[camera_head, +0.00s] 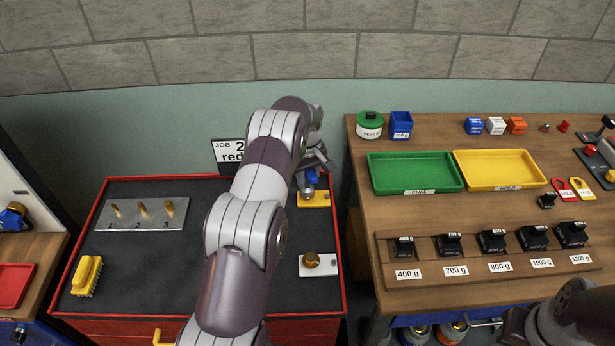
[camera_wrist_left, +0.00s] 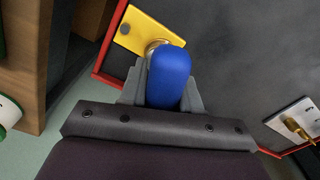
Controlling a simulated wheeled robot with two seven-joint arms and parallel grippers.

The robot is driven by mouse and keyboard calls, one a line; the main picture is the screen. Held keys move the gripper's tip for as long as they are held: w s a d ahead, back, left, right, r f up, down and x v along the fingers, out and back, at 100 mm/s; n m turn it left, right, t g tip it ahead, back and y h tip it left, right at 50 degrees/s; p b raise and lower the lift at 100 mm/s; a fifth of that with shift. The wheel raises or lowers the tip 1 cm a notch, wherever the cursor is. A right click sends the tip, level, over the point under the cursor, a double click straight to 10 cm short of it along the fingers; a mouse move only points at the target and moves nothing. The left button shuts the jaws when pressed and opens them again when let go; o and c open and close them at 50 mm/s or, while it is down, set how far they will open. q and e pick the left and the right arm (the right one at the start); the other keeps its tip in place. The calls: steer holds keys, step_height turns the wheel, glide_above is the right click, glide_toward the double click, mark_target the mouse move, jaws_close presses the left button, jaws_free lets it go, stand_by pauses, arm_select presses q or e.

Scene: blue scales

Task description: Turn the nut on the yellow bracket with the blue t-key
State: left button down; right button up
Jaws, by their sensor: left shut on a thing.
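The yellow bracket (camera_head: 318,200) lies at the right edge of the dark tray-like worktop; it also shows in the left wrist view (camera_wrist_left: 170,24). My left gripper (camera_head: 307,180) is over it, shut on the blue t-key (camera_wrist_left: 170,78). The key's blue handle (camera_head: 311,176) sits between the fingers. A brass-coloured round part, seemingly the nut (camera_wrist_left: 152,47), shows at the key's lower end. The key hides much of it, so I cannot tell how fully the key is seated.
A white bracket with a brass nut (camera_head: 311,261) lies nearer on the dark worktop (camera_head: 150,260). A grey plate (camera_head: 142,216) with several brass pieces and a yellow brush (camera_head: 87,276) are at the left. The wooden table (camera_head: 400,215) with trays and weights stands close right.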

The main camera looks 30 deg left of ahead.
arm_select(q)
steer(key=shift+s+f+m, duration=0.1)
steer(key=shift+m, duration=0.3)
steer(key=shift+n, duration=0.9)
steer(key=shift+r+p, duration=1.45)
steer(key=shift+r, duration=0.8)
steer(key=shift+r+p, duration=0.9)
